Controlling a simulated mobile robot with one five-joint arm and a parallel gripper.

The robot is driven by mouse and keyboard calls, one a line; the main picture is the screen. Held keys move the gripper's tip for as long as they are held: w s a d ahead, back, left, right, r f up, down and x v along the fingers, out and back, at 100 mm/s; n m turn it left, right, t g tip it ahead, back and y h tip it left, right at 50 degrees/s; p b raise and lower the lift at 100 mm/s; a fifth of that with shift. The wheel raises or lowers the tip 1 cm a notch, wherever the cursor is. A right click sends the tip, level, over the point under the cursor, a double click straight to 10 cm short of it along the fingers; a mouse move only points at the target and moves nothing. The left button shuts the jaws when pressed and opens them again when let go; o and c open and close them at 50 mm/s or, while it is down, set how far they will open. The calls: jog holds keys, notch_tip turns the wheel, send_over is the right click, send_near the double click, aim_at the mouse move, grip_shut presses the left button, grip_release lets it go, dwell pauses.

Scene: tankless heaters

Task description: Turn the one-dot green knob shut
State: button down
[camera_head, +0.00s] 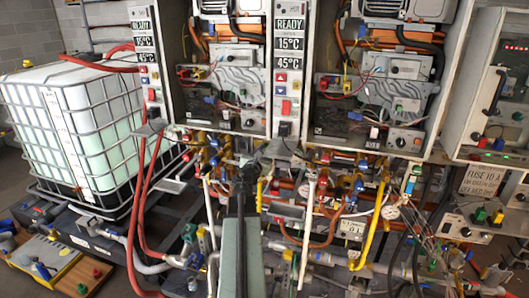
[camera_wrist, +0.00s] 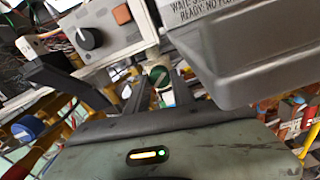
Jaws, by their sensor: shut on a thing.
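My gripper (camera_wrist: 160,96) is in the lower middle of the wrist view, its two dark fingers on either side of a small green knob (camera_wrist: 167,98) with a pale fitting above it. The gripper is shut on this green knob. I cannot make out any dot on it, nor how far it is turned. In the head view my gripper (camera_head: 248,160) reaches in below the two open heater cabinets, and its fingertips and the knob are hard to pick out among the pipes.
A grey box (camera_wrist: 240,50) with a printed label hangs close at the right of the wrist view. A panel with a black dial (camera_wrist: 90,38) is at the upper left; a blue knob (camera_wrist: 27,128) is lower left. Yellow pipes (camera_head: 372,225) and gauges crowd the head view's right.

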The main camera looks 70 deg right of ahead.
jog(key=m, duration=0.6)
jog(key=shift+m, duration=0.4)
dwell(0.4)
jog(key=c, duration=1.1)
grip_release()
